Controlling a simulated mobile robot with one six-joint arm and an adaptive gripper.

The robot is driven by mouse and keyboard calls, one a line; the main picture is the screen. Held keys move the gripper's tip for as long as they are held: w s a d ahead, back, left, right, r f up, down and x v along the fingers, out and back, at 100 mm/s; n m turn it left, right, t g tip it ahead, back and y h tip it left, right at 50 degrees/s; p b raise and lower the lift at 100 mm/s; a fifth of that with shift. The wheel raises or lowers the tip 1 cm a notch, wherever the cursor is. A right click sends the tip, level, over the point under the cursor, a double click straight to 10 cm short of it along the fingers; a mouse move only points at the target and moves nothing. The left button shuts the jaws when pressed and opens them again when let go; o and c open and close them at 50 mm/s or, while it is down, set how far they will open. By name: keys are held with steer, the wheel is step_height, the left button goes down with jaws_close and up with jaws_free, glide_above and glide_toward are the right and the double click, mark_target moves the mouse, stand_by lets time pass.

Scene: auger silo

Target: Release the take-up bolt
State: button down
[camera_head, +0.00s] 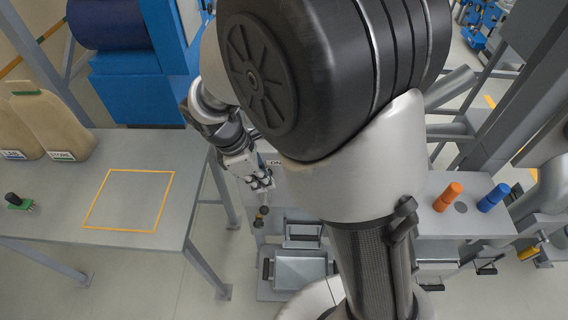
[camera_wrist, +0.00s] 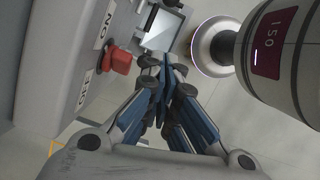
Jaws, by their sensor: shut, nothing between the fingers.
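My gripper (camera_head: 262,187) points down beside a grey machine, left of my own large arm link in the head view. In the wrist view my gripper (camera_wrist: 163,65) has its blue-padded fingers closed together with nothing held. I cannot make out the take-up bolt for certain in either view. A small dark and yellow part (camera_head: 260,215) stands just below the fingers in the head view; I cannot tell what it is. A red rotary switch (camera_wrist: 117,60) on a grey panel marked ON and OFF is left of the fingers, apart from them.
A grey table (camera_head: 130,152) at left carries tan containers (camera_head: 50,124), a yellow-outlined square and a black-knobbed green piece (camera_head: 18,202). An orange cylinder (camera_head: 447,197) and a blue cylinder (camera_head: 493,198) stand on a grey shelf. A metal tray (camera_head: 300,269) is below. My arm hides the middle.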

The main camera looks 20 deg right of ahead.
steer(key=shift+s, duration=0.1)
steer(key=d+f+b, duration=0.5)
steer(key=d+f, duration=0.1)
steer(key=f, duration=0.4)
steer(key=shift+s+d+f, duration=0.15)
steer(key=shift+s+d, duration=0.25)
steer(key=shift+s+d, duration=0.3)
steer(key=shift+d, duration=0.6)
steer(key=shift+s+d, duration=0.3)
steer(key=shift+d, duration=0.55)
